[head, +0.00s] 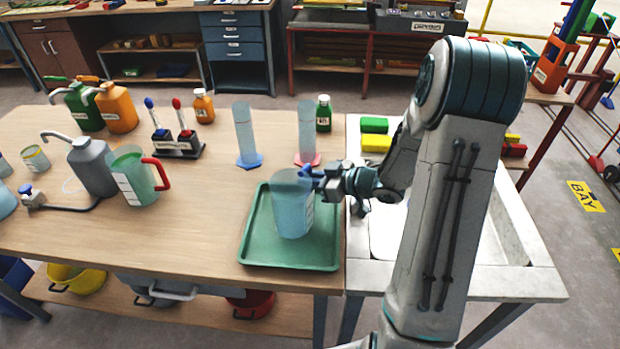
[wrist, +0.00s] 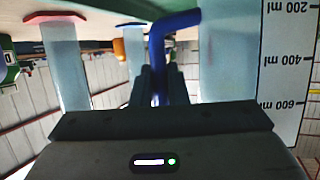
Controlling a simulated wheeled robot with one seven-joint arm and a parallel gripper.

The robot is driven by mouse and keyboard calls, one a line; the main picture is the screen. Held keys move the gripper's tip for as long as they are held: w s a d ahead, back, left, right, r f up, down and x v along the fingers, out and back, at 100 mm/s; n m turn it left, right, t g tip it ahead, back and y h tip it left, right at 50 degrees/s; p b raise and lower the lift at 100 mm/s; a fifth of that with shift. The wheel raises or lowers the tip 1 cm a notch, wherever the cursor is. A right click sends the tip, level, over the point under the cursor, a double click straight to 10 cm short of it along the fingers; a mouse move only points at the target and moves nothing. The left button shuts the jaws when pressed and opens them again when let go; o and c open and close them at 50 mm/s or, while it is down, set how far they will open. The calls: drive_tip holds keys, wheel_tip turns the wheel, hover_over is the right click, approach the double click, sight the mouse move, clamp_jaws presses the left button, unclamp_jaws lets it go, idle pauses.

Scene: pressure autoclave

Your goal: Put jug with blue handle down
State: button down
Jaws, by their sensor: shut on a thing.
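The translucent blue jug (head: 292,207) is upright over the green tray (head: 290,263), near its middle; I cannot tell for sure whether its base touches the tray. Its blue handle (head: 312,173) points right, toward my gripper (head: 328,181), which is shut on it. In the wrist view the blue handle (wrist: 172,27) runs down between my fingers, and the jug's wall with its millilitre scale (wrist: 285,70) fills the right side. The handle's lower part is hidden by my gripper.
Behind the tray stand two measuring cylinders, one with a blue base (head: 249,160) and one with a red base (head: 307,158). A green jug with a red handle (head: 137,180) stands left. A sink counter (head: 480,282) adjoins the table at right. Table left of the tray is clear.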

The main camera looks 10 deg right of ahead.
drive_tip(key=shift+f, duration=0.15)
drive_tip(key=c, duration=1.4)
unclamp_jaws()
drive_tip(key=shift+c, duration=0.2)
